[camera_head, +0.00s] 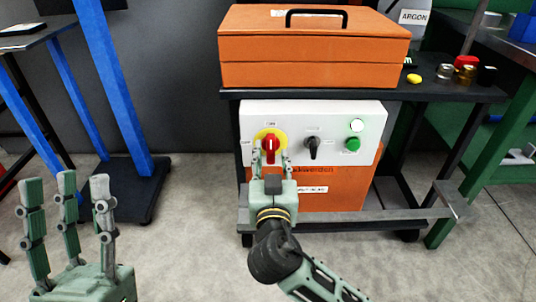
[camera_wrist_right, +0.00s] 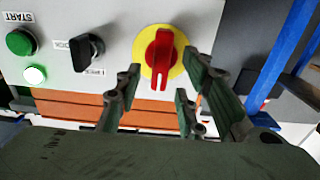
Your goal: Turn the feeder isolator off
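The feeder isolator is a red rotary handle (camera_head: 270,148) on a yellow round plate (camera_head: 258,136), at the left of a white control panel (camera_head: 330,110). Its grip stands upright, and the small label above it is too blurred to read. In the right wrist view the red handle (camera_wrist_right: 158,60) stands ahead between my fingers. My right gripper (camera_head: 273,158) is in front of the handle's lower part, its fingers spread to both sides with gaps showing; contact is not visible. My left gripper (camera_head: 68,190) is open and empty at the lower left, away from the panel.
A black selector knob (camera_head: 313,147), a lit white lamp (camera_head: 356,125) and a green button (camera_head: 352,144) sit right of the isolator. An orange toolbox (camera_head: 310,50) stands on the cart shelf (camera_head: 450,92) above. A blue post (camera_head: 110,90) stands left.

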